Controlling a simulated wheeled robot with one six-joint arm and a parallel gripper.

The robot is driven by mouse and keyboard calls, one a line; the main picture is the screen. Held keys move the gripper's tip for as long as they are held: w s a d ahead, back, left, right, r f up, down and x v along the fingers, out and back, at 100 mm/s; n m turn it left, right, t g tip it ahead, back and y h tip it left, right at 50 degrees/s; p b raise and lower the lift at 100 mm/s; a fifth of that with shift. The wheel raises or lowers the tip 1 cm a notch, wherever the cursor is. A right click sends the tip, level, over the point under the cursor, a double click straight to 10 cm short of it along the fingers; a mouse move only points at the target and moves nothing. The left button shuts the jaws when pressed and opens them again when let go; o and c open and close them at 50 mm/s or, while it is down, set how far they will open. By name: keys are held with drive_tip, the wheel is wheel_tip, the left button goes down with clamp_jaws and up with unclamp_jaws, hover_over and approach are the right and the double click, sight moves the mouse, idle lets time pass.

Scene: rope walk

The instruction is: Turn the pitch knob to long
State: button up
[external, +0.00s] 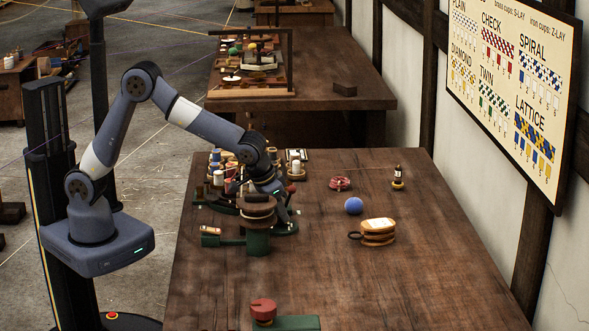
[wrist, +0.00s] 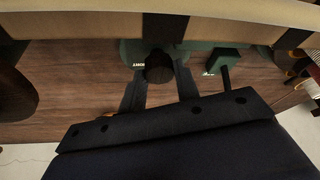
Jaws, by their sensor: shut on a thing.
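The pitch knob (wrist: 159,68) is a small dark round knob on a green base (wrist: 132,48). In the wrist view it sits between the two dark fingers of my gripper (wrist: 159,84), which are shut on it. Small white lettering stands just left of the knob, and another small white label is farther right by a green block (wrist: 225,60); neither reads clearly. In the external view my gripper (external: 283,207) is down at the green machine (external: 257,242), behind its stacked brown discs. The knob cannot be made out there.
Several spools (external: 217,178) crowd the machine's far side. A red knob (external: 263,307) is at the near edge. The table's right front is clear.

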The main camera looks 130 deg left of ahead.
drive_tip(key=o, duration=1)
drive_tip(key=shift+c, duration=0.2)
drive_tip(key=v, duration=1.1)
drive_tip(key=shift+f, duration=0.1)
drive_tip(key=x, duration=1)
drive_tip(key=shift+a+f, duration=0.1)
drive_tip(key=shift+f, duration=0.15)
drive_tip(key=shift+a, duration=0.1)
drive_tip(key=shift+f+m, duration=0.1)
drive_tip(key=shift+m, duration=0.2)
